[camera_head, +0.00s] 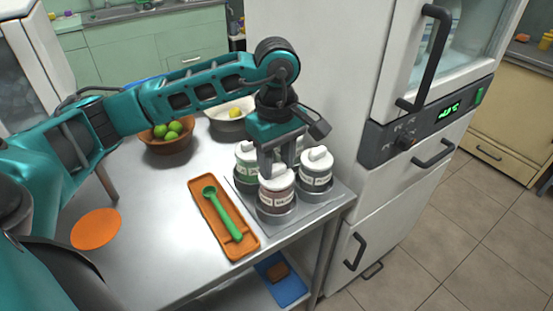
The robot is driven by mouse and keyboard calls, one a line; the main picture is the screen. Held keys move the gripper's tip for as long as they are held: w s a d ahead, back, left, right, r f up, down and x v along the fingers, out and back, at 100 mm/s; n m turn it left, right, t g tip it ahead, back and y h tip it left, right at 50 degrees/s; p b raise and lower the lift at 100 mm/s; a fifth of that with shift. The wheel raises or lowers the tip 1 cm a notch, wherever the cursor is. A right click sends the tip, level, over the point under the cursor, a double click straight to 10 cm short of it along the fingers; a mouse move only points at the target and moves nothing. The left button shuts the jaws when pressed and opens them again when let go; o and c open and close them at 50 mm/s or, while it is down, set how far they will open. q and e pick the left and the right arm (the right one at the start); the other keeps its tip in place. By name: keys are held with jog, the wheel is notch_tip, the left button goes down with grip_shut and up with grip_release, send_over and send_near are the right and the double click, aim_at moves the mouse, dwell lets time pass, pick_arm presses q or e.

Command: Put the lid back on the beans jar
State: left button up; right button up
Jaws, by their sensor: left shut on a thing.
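The front jar (277,199) has brownish-red contents, a pale label too small to read and a white lid (272,177). I take it to be the beans jar. It stands upright in a round holder on a grey tray (305,215). My left gripper (279,170) comes down from above and is shut on this lid. The lid sits at the jar's mouth; whether it is fully seated I cannot tell. A jar with green contents (246,173) stands behind left, and another white-lidded jar (316,178) stands to the right. The gripper partly hides the jars behind. My right gripper is not in view.
An orange tray (203,207) with a green scoop (222,213) lies left of the jars. Farther back are a bowl of green fruit (170,146) and a pale bowl (228,124). An orange disc (95,229) lies at left. A tall white appliance (330,90) stands close behind right.

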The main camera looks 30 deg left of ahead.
pick_arm(q)
jog(key=shift+f+b, duration=0.2)
jog(key=shift+b, duration=0.3)
dwell(0.8)
dwell(0.4)
jog(key=o, duration=1.6)
jog(key=shift+r, duration=0.15)
jog(key=shift+r+p, duration=2.2)
jog(key=shift+r, duration=1.2)
grip_shut()
